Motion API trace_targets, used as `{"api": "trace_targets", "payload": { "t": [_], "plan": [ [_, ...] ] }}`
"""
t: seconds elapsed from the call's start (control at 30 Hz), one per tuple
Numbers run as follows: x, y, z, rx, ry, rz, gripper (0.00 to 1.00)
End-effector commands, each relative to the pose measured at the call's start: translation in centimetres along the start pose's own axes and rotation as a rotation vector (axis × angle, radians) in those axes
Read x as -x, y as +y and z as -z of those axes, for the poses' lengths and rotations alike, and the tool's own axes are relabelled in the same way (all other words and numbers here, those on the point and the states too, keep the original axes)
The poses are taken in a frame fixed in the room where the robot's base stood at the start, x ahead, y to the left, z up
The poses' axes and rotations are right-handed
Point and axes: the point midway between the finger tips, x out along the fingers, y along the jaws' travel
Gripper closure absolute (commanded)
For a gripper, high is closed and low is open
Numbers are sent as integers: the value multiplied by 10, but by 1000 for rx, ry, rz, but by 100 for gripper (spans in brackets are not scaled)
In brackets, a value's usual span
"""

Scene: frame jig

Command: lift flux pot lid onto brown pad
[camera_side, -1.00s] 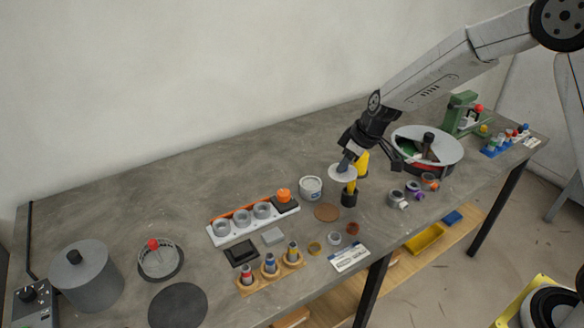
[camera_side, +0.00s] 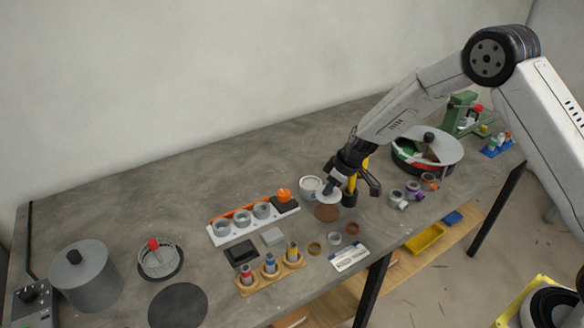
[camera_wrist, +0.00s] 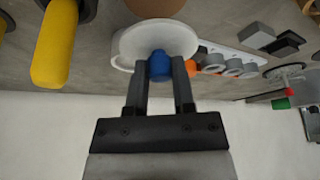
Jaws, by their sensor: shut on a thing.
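The flux pot lid (camera_side: 330,199) is a thin whitish disc with a blue knob (camera_wrist: 160,66), clear in the wrist view. My gripper (camera_side: 332,189) is shut on that knob, with one finger on each side (camera_wrist: 160,82). In the side view the lid overlaps the far part of the round brown pad (camera_side: 326,214); I cannot tell the gap between them. In the wrist view the pad (camera_wrist: 155,8) shows past the lid's edge. The pale grey flux pot (camera_side: 308,184) stands just left of the lid, partly hidden by it.
A yellow-handled tool (camera_side: 351,187) in a black holder stands close to the right of my gripper. A white block with grey cups (camera_side: 233,228) and an orange-topped piece (camera_side: 284,195) lie to the left. Small rings (camera_side: 335,238) lie in front of the pad.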

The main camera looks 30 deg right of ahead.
Motion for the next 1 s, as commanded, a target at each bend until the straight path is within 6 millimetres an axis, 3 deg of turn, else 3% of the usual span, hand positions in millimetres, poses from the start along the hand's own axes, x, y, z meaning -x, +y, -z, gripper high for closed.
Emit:
{"api": "trace_targets", "payload": {
  "t": [0.7,1.0],
  "plan": [
    [-38,0,-16,-1,-1,0,100],
    [-45,0,-19,-1,0,0,100]
  ]
}}
